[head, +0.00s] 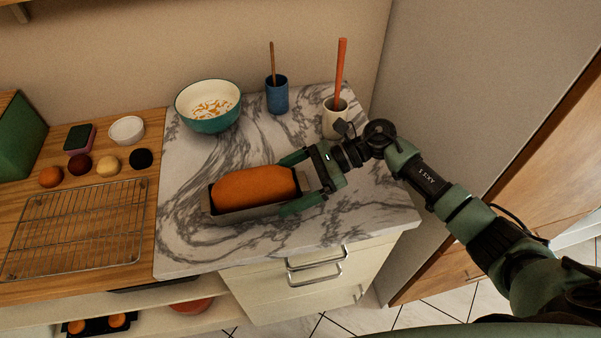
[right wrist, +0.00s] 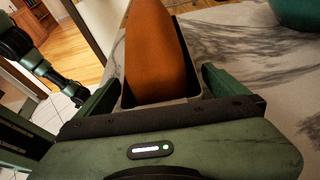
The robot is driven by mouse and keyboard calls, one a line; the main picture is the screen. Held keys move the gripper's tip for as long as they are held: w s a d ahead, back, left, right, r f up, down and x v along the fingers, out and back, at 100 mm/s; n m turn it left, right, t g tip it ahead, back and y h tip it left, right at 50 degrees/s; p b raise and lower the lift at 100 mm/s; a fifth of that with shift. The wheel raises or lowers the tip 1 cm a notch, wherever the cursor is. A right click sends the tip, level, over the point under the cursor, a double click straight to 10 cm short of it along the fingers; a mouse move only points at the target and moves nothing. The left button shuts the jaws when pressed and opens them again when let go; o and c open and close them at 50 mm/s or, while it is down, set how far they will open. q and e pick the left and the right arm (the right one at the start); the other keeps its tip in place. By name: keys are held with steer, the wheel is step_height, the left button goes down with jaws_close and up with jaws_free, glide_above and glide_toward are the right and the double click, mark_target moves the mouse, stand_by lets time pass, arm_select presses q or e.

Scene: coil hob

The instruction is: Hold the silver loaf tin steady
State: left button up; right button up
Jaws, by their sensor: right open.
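The silver loaf tin (head: 238,215) stands upright on the marble worktop with an orange-brown loaf (head: 252,187) in it. My right gripper (head: 287,184) is open at the tin's right end, with one finger on the far side and one on the near side. In the right wrist view the tin (right wrist: 187,82) lies between the spread fingers of the gripper (right wrist: 157,88). Gaps seem to show beside the tin's walls; contact is not clear. Part of my left arm (right wrist: 38,62) shows there, but its jaws cannot be made out.
Behind the tin stand a teal bowl (head: 208,124), a blue cup (head: 277,98) and a white pot (head: 334,124) with an orange stick. A wire rack (head: 78,230) lies on the wooden top at left. Marble left of the tin is clear.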

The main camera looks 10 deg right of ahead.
steer(key=shift+a+f, duration=0.25)
steer(key=shift+a, duration=0.2)
steer(key=c, duration=1.5)
